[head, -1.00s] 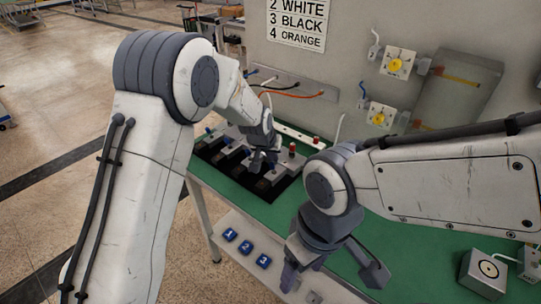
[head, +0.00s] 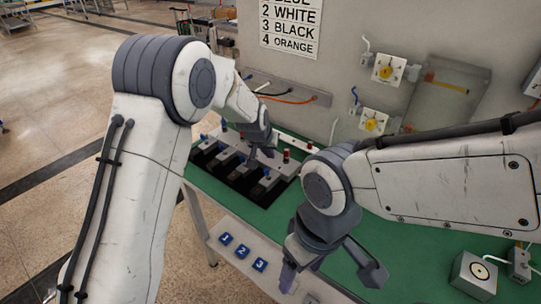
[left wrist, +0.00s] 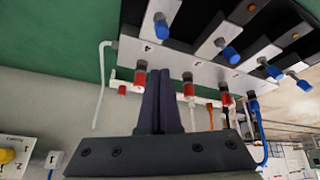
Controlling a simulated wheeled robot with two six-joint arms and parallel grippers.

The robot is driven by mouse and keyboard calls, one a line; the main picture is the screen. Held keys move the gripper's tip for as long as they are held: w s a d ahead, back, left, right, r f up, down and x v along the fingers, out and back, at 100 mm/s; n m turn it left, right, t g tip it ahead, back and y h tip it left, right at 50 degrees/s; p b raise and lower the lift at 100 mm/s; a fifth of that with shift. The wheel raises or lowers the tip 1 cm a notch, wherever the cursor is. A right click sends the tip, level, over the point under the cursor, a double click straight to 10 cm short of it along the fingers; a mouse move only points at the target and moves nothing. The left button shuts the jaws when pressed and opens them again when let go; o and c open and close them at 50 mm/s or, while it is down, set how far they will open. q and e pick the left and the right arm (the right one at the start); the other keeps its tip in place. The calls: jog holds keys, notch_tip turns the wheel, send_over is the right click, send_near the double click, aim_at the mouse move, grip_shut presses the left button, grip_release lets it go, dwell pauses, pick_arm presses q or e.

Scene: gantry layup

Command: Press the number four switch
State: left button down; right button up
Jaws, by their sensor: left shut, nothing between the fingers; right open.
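A switch bank (head: 240,165) sits in a black recess on the green bench, with pale plates and blue-tipped levers. In the left wrist view, upside down, a blue-tipped lever (left wrist: 161,27) stands on the end plate (left wrist: 148,50), whose mark looks like a 4. Contact cannot be told. My right gripper (head: 332,275) is open and empty at the bench's front.
A wall sign (head: 291,25) lists colours by number, with 4 as orange. Orange, black and white wires run from a wall panel (head: 318,98). Blue numbered tiles (head: 243,251) lie on a lower shelf. A box with a round dial (head: 481,272) stands at the right.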

pick_arm(q)
jog(key=a+b+v, duration=0.1)
jog(key=v, duration=0.8)
jog(key=shift+w+r+b, duration=0.15)
jog(key=shift+r+b, duration=0.15)
jog(key=shift+b, duration=0.1)
pick_arm(e)
jog(key=shift+w+f, duration=0.3)
jog(key=shift+f, duration=0.35)
pick_arm(q)
jog(key=shift+a, duration=0.15)
jog(key=s+d+r+m+g, duration=0.1)
jog(key=s+d+g, duration=0.1)
jog(key=s, duration=0.7)
jog(key=s+d+m+g, duration=0.1)
jog(key=s+d+m, duration=0.1)
jog(key=s, duration=0.7)
jog(key=s+a+f+m+g, duration=0.1)
jog(key=s+a, duration=0.1)
jog(key=s, duration=0.6)
jog(key=s+a+f+m+g+y, duration=0.1)
jog(key=s+a, duration=0.1)
jog(key=s, duration=0.7)
jog(key=shift+s+a+g, duration=0.3)
jog(key=shift+a, duration=0.05)
